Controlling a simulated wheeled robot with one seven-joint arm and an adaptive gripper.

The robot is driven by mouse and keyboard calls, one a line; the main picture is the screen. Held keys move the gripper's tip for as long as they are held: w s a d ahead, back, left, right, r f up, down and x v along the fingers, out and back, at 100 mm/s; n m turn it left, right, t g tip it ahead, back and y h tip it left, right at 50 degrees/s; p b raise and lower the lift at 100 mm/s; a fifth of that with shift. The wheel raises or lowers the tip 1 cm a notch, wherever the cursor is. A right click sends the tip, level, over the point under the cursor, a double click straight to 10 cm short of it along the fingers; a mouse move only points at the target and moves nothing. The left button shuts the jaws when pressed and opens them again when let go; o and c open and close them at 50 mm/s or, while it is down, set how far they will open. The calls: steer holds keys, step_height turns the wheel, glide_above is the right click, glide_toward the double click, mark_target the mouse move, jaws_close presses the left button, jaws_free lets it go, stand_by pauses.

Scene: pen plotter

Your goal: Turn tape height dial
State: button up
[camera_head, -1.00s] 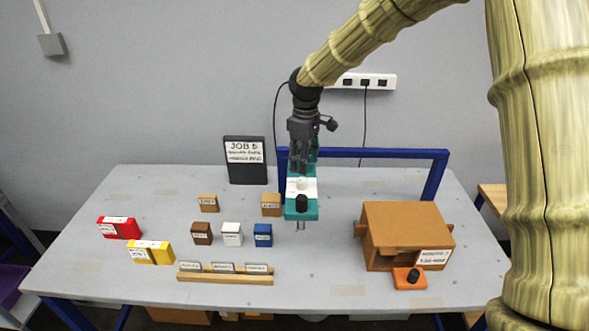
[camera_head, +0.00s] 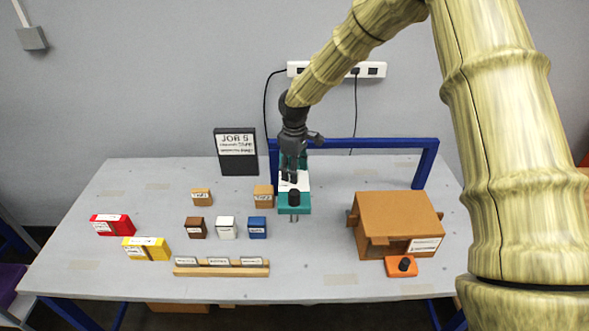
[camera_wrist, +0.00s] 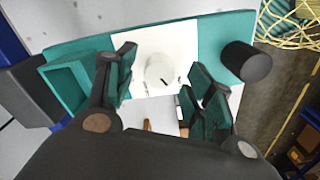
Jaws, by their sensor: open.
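The dial (camera_wrist: 160,71) is a round white knob with a dark mark, set on a white panel (camera_wrist: 180,40) of a teal machine (camera_wrist: 85,45). A black cylindrical knob (camera_wrist: 246,62) stands at one end of the machine. In the head view the teal machine (camera_head: 294,209) stands at the back middle of the table, with the black knob (camera_head: 294,197) at its front. My gripper (camera_wrist: 160,88) is open, its fingers on either side of the dial in the wrist view; contact cannot be told. In the head view my gripper (camera_head: 291,178) is over the machine and hides the dial.
A blue frame (camera_head: 370,143) stands behind the machine. A brown box (camera_head: 400,215) and an orange base with a black knob (camera_head: 402,267) are to the right. Several small blocks, including a blue one (camera_head: 257,227), and a wooden rack (camera_head: 220,270) lie left.

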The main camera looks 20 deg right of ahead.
steer(key=shift+w+f, duration=0.2)
steer(key=shift+f, duration=0.65)
steer(key=shift+s, duration=0.1)
steer(key=shift+r, duration=0.1)
steer(key=c, duration=1)
steer(key=shift+c, duration=0.2)
steer(key=shift+m, duration=0.3)
steer(key=m+b, duration=0.1)
steer(key=m, duration=0.4)
steer(key=shift+b, duration=0.4)
steer(key=m, duration=0.6)
steer(key=shift+b, duration=0.4)
